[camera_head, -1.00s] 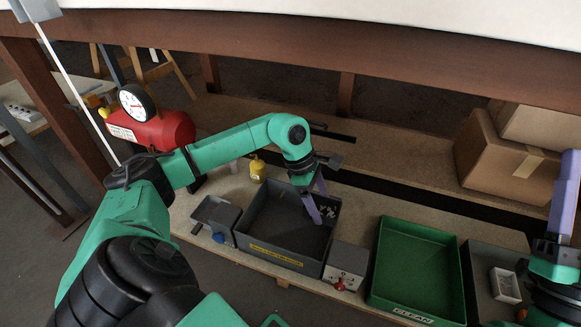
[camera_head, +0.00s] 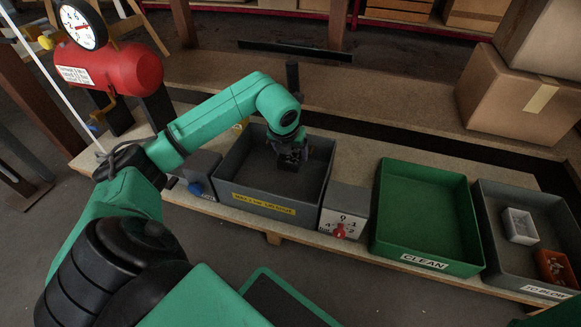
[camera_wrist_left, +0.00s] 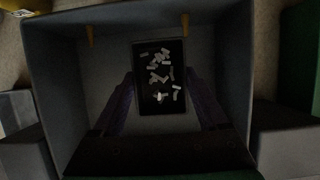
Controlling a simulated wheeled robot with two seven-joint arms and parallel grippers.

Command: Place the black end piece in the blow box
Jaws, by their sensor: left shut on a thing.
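The blow box (camera_head: 232,187) is a grey open box with a yellow label on its front, on the low wooden shelf. My left gripper (camera_head: 290,163) reaches down into it from above. In the left wrist view its two purple fingers (camera_wrist_left: 161,100) stand on either side of the black end piece (camera_wrist_left: 146,104), shut on it. The piece is a dark rectangle with several small white chips on its face. The box walls (camera_wrist_left: 60,90) surround it in that view; I cannot tell whether it touches the floor. My right gripper is out of view.
Right of the blow box stand a small grey box with a red knob (camera_head: 341,230), a green CLEAN tray (camera_head: 465,245) and a grey tray (camera_head: 490,240) holding a white and an orange container. A red tank with a gauge (camera_head: 130,75) is at left, cardboard boxes (camera_head: 500,90) at right.

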